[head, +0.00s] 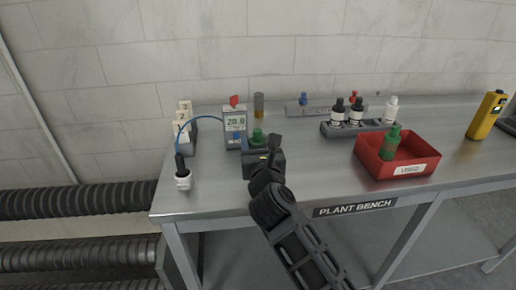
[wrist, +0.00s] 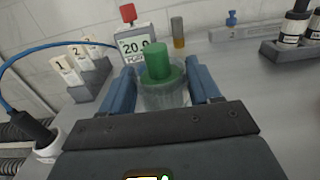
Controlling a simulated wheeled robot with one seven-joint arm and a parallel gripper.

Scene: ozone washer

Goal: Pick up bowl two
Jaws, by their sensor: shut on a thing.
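My gripper (wrist: 162,72) is shut on a clear cup with a green top (wrist: 157,62); its blue fingers stand on either side of it. The green top also shows in the head view (head: 258,137), just beyond my gripper (head: 263,150). My gripper hides the cup's lower part, so I cannot tell whether it touches the bench. No number shows on it, so I cannot tell whether it is bowl two. A green bottle (head: 389,144) stands in the red tray marked USED (head: 408,172).
A grey meter (head: 235,122) with a red top stands just behind the held cup. Numbered white pieces (wrist: 67,70) sit in a rack at left, near a blue cable (wrist: 20,58). A bottle rack (head: 340,130) and yellow device (head: 487,115) stand at right. The bench's front middle is clear.

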